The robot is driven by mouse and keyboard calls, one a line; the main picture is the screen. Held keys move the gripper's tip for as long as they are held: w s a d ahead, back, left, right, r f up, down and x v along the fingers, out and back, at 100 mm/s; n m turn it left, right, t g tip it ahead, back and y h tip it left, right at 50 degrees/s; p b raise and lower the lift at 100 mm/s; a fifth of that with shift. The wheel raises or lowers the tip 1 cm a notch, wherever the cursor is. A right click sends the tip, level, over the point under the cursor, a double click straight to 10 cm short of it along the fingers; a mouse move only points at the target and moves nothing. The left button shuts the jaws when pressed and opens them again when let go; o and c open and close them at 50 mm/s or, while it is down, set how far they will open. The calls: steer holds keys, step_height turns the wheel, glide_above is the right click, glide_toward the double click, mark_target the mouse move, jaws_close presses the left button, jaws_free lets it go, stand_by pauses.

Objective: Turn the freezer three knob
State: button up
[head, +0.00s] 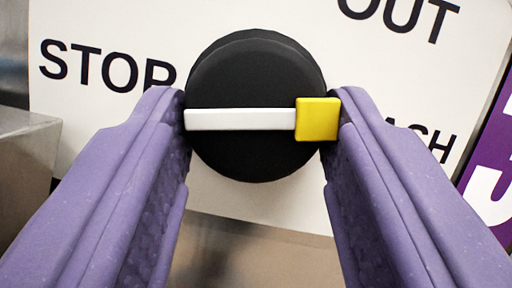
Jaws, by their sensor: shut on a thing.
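The freezer three knob (250,158) is a round black dial in the middle of the head view. A white bar (240,119) runs across its face, with a yellow block (317,119) at its right end. The bar looks level in the picture, while the label text around it is tilted. My gripper (258,120) has two purple fingers, one on each side of the knob, shut on it. The right fingertip meets the yellow end and the left fingertip meets the white end.
A white label plate (95,100) behind the knob reads "STOP" at left, "OUT" at upper right and a partly hidden word ending "ASH" at right. A purple panel with a white "3" (490,195) is at the right edge. A grey metal block (28,165) stands at the left.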

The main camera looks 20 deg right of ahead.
steer(key=shift+a+r+m+h+b, duration=0.2)
steer(key=shift+m+h, duration=0.3)
steer(key=shift+m, duration=0.4)
steer(key=shift+r+m+h+b, duration=0.1)
steer(key=shift+r+m+h, duration=0.3)
steer(key=shift+m, duration=0.8)
steer(key=o, duration=0.9)
steer(key=shift+f, duration=0.15)
steer(key=shift+o, duration=0.8)
steer(key=shift+w+f, duration=0.25)
steer(key=shift+s, duration=0.1)
steer(key=p+v, duration=0.1)
steer(key=v, duration=0.6)
steer(key=shift+s, duration=0.3)
